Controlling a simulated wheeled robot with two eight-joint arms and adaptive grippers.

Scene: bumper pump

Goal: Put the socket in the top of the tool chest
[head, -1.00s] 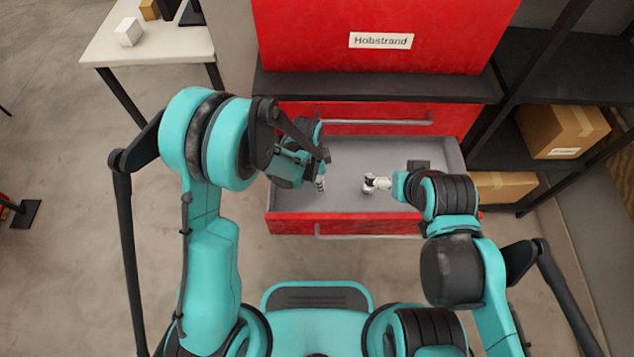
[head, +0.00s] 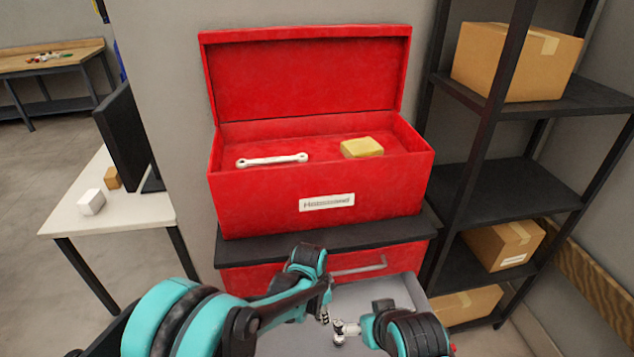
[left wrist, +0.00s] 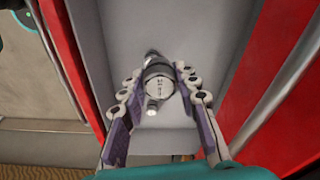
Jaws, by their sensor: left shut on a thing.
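The red tool chest (head: 270,200) stands with its lid up and its top compartment open. A wrench (head: 272,160) and a yellow block (head: 362,148) lie in that top. My left gripper (head: 325,313) is low over the open grey drawer below the chest. In the left wrist view its fingers are shut on the socket (left wrist: 159,85), a grey cylinder with small markings and a dark end.
A black shelf rack (head: 510,190) with cardboard boxes stands close on the right. A white table (head: 140,208) with a monitor and a small white box is on the left. The black ledge (head: 400,236) juts out between the chest's top and the drawers.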

